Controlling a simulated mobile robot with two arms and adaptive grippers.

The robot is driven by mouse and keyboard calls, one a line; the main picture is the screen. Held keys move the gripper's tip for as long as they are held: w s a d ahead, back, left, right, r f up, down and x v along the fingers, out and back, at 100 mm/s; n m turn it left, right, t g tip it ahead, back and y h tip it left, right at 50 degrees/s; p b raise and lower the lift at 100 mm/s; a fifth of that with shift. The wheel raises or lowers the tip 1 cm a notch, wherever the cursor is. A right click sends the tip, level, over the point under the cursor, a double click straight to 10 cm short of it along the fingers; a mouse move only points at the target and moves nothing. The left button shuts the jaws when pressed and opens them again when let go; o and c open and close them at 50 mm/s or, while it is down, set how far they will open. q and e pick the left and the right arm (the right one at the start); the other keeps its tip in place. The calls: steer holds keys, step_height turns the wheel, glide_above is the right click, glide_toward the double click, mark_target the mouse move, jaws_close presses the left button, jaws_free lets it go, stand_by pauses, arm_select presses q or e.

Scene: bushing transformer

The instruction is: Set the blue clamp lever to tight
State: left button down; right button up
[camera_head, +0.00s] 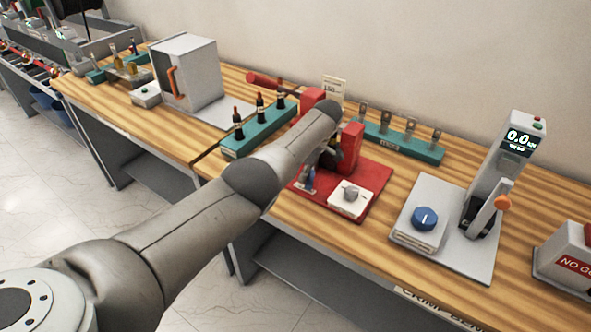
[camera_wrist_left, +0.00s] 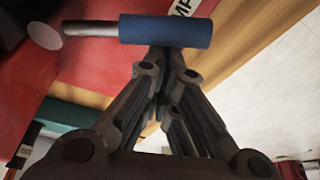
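The blue clamp lever (camera_wrist_left: 165,31) lies level across the top of the left wrist view, a blue grip on a metal rod. The rod runs left to a round pale end over the red base. In the head view a small blue part of the lever (camera_head: 309,179) shows at the front left of the red fixture (camera_head: 350,148). My left gripper (camera_wrist_left: 164,62) has its fingers drawn together right at the lever's lower edge. The grip hides the fingertips, and contact is unclear. My forearm covers part of the fixture. My right gripper is not in view.
A white box with a grey knob (camera_head: 349,197) sits on the red base plate. A teal rack (camera_head: 258,132) stands left, another (camera_head: 402,138) behind. A press with a blue dial (camera_head: 424,217) stands right. Bench between plate and press is clear.

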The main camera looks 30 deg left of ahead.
arm_select(q)
steer(key=shift+d, duration=0.4)
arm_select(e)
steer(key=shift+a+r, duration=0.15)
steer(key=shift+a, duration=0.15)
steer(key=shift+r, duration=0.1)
